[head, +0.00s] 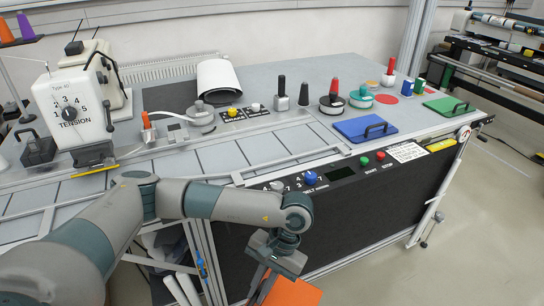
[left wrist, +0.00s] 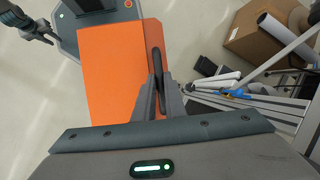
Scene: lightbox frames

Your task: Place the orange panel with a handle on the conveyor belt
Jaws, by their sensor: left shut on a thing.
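The orange panel (head: 292,292) hangs low at the bottom of the head view, in front of the bench and below its top. In the left wrist view the orange panel (left wrist: 108,75) shows its flat face, with a dark handle (left wrist: 157,62) along its right edge. My left gripper (left wrist: 160,95) is shut on that handle; in the head view the left gripper (head: 266,278) partly covers the panel. The conveyor belt (head: 225,153) is the grey segmented strip along the bench, empty in its middle. What seems to be my right gripper (left wrist: 45,32) shows small at the wrist view's top left.
A blue panel (head: 365,128) and a green panel (head: 449,105), both with handles, lie on the bench at the right. The control panel (head: 335,173) runs along the front edge. A tension unit (head: 72,112) stands at the left. A cardboard box (left wrist: 262,35) is on the floor.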

